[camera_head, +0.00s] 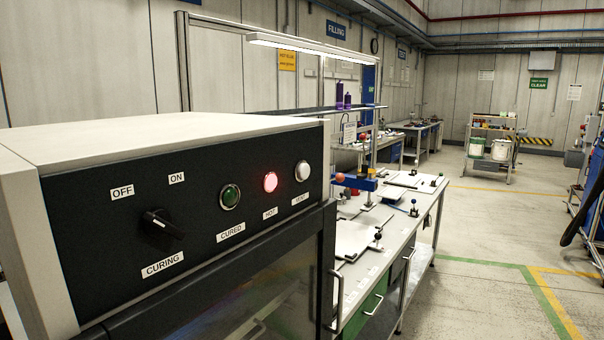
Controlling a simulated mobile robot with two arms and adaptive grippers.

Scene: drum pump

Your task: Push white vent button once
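The white vent button (302,171) is a round button at the right end of the black control panel (95,240). The panel is on the front of the curing oven (120,137), close in front of me on the left. A VENT label (300,199) sits below the button. To its left are a lit red HOT light (270,182), a dark green CURED light (230,196), and a black rotary knob (163,223) marked OFF and ON above and CURING below. Neither of my grippers shows.
A long workbench (345,240) with fixtures and drawers runs away behind the oven. A shelf rack (490,148) with white buckets stands at the back. A dark blue object is at the right edge. The floor (490,225) to the right is open, with green and yellow lines.

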